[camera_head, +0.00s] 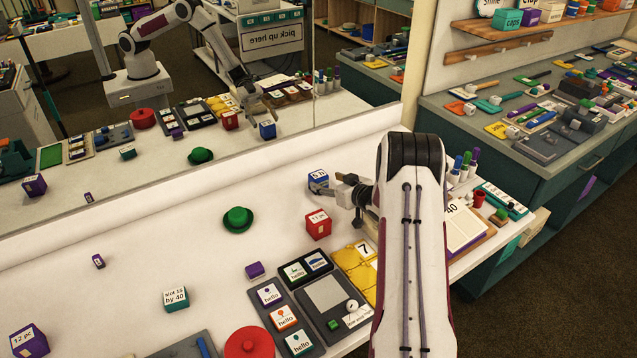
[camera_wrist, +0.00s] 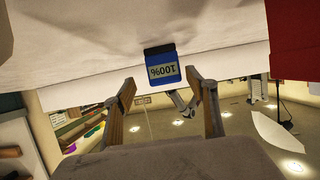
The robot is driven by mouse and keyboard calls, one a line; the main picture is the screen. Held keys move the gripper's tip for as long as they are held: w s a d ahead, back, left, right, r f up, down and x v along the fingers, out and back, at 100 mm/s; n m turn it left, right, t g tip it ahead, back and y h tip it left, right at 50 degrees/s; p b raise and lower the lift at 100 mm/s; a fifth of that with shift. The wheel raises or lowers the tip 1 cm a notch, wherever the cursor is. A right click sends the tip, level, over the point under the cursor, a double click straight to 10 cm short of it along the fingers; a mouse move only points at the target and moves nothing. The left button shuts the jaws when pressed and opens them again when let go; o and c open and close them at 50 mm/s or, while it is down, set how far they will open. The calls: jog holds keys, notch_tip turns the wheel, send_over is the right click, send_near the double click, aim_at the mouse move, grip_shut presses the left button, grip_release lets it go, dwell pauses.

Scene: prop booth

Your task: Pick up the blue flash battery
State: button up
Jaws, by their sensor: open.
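The blue flash battery is a blue block with a dark end and a "100%" label, upside down in the wrist view (camera_wrist: 162,70). In the head view a small blue block with a white label (camera_head: 318,181), which appears to be the battery, stands on the white table by the mirror. My gripper (camera_head: 341,190) is just to its right, low over the table. In the wrist view my gripper (camera_wrist: 161,84) is open, with its two fingertips spread apart. The battery shows beyond the tips, lined up with the gap and apart from both fingers. Nothing is held.
A red cube (camera_head: 318,224) stands close in front of the battery; its red side (camera_wrist: 290,40) fills the wrist view's upper right. A green hat (camera_head: 238,219) lies to the left. Yellow trays (camera_head: 352,262) and dark trays (camera_head: 326,300) lie nearer. The mirror (camera_head: 200,110) runs behind the table.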

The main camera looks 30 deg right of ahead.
aim_at(322, 182)
jog(key=shift+w, duration=0.15)
jog(key=shift+w+a+f, duration=0.2)
jog(key=shift+w+f, duration=0.1)
jog(key=shift+w, duration=0.35)
jog(key=shift+w+a+f, duration=0.2)
jog(key=shift+w+f, duration=0.1)
jog(key=shift+w, duration=0.3)
jog(key=shift+x, duration=1.1)
jog(key=c, duration=1.5)
